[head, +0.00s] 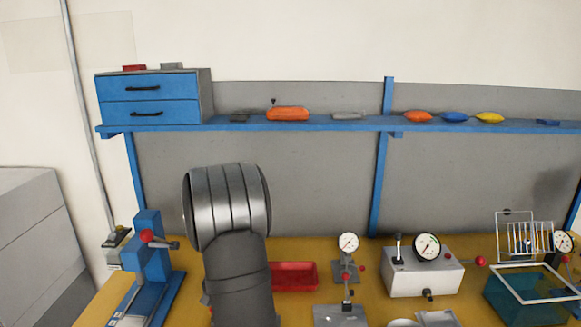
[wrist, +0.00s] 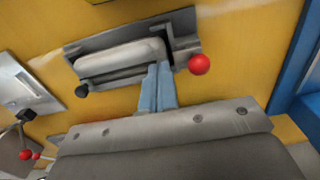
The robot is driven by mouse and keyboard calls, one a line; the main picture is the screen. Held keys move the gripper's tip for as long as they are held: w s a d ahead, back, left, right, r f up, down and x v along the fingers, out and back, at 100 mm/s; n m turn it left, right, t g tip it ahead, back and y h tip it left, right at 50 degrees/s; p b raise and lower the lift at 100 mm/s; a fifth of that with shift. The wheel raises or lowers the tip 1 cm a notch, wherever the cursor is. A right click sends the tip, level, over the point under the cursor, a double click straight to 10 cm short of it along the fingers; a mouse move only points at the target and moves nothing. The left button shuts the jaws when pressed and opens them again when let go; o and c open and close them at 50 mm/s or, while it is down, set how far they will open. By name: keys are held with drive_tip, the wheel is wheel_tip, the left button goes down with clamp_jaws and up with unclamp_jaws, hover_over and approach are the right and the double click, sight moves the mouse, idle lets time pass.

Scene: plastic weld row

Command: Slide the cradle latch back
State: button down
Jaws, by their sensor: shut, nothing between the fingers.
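The cradle (wrist: 186,44) is a dark grey tray at the top middle of the wrist view. A light grey rounded body (wrist: 118,60) lies along it. A red ball knob (wrist: 199,64) sits at its right end, and a black knob (wrist: 82,90) at its lower left. I cannot tell for sure which of these belongs to the latch. My gripper (wrist: 158,66) has its pale blue fingers together and empty. Their tips are at the cradle's near edge, left of the red knob; contact is unclear. In the head view my arm hides the gripper, and I cannot make out the cradle.
A blue press (head: 150,255) stands left of my arm. A red tray (head: 293,276), a dial stand (head: 347,262), a gauge box (head: 420,272) and a teal basin (head: 520,300) stand to the right. A blue shelf (head: 340,124) runs behind. Bare yellow bench surrounds the cradle's near side.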

wheel_tip(320, 180, up, 6)
idle(0.5)
wheel_tip(320, 180, down, 7)
drive_tip(key=shift+r, duration=0.1)
drive_tip(key=shift+a, duration=0.7)
